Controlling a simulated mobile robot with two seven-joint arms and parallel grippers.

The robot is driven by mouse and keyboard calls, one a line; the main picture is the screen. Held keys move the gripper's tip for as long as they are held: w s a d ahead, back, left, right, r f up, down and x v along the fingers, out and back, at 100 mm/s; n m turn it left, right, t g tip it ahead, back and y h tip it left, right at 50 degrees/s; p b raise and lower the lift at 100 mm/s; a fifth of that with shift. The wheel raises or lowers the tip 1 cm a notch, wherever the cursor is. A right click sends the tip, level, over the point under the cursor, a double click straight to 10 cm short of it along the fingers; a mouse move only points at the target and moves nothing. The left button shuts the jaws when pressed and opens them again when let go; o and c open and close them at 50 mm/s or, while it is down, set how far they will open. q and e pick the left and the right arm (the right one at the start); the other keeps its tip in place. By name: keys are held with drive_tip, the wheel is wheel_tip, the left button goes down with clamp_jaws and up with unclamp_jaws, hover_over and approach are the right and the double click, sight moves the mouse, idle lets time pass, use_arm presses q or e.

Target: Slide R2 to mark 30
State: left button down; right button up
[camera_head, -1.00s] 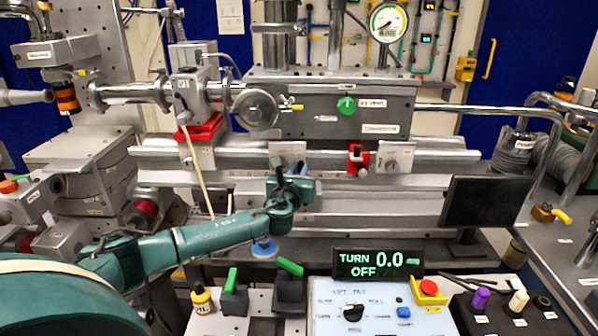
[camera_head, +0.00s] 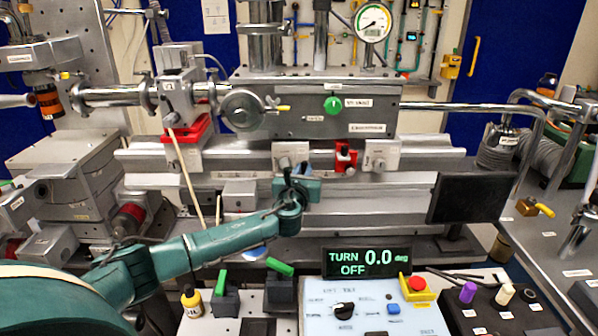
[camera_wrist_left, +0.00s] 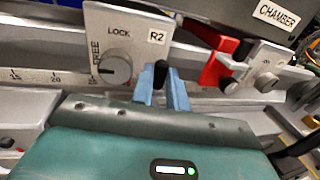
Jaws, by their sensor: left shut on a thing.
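R2 (camera_head: 290,155) is a pale grey carriage on the long rail (camera_head: 225,157) below the chamber. In the left wrist view R2 (camera_wrist_left: 126,45) carries a round knob (camera_wrist_left: 115,69) between FREE and LOCK markings; I cannot tell its setting. My left gripper (camera_head: 297,172) reaches up from below to R2's lower front. In the left wrist view its blue fingers (camera_wrist_left: 161,92) are shut on R2's black peg (camera_wrist_left: 160,72). The rail's scale (camera_wrist_left: 55,78) shows a 20 left of R2; the mark at R2's edge is not readable.
A red clamp (camera_head: 345,157) sits on the rail right of R2, a gap apart, with another grey carriage (camera_head: 381,155) beyond it. A red-based valve unit (camera_head: 186,129) stands to the left. A dark monitor (camera_head: 470,197) and control panel (camera_head: 370,305) are at the lower right.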

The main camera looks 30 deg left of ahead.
use_arm(q)
drive_tip(key=c, duration=1.7)
unclamp_jaws()
use_arm(e)
drive_tip(key=shift+r, duration=0.1)
use_arm(q)
drive_tip(key=shift+s, duration=0.1)
use_arm(e)
drive_tip(key=shift+w+r, duration=0.15)
drive_tip(key=shift+w, duration=0.05)
use_arm(q)
drive_tip(key=shift+s+d, duration=0.1)
drive_tip(key=shift+s, duration=0.2)
drive_tip(key=v, duration=1.2)
drive_tip(key=shift+s+d+r, duration=0.1)
drive_tip(key=shift+s, duration=0.05)
use_arm(e)
drive_tip(key=shift+s+a, duration=0.1)
drive_tip(key=shift+a, duration=0.1)
